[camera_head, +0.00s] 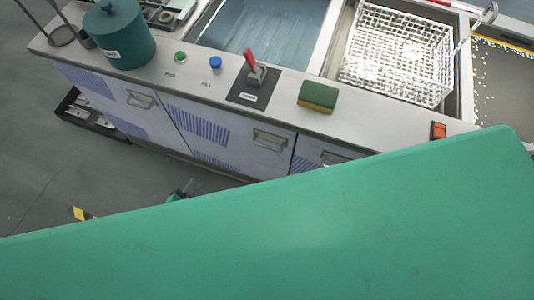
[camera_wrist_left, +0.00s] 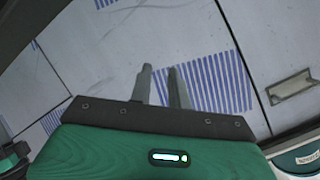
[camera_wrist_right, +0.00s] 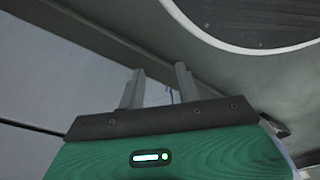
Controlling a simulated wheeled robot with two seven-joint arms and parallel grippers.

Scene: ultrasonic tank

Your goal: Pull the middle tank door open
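The middle tank door (camera_head: 232,140) is a pale panel with blue-striped vents on the cabinet front. It looks shut, flush with its neighbours. Its metal handle (camera_head: 270,140) sits near its upper right corner. My left gripper (camera_head: 187,189) shows small in front of the cabinet, low and left of that handle and apart from it. In the left wrist view its two fingers (camera_wrist_left: 160,70) stand apart with nothing between, in front of a blue-striped panel. In the right wrist view my right gripper (camera_wrist_right: 160,72) has its fingers apart and empty. The head view does not show it.
A large green part of my own body covers the lower head view. The left door handle (camera_head: 140,98) and right door handle (camera_head: 333,157) flank the middle one. A teal pot (camera_head: 120,38), red lever (camera_head: 252,62), sponge (camera_head: 318,97) and wire basket (camera_head: 398,50) are on top.

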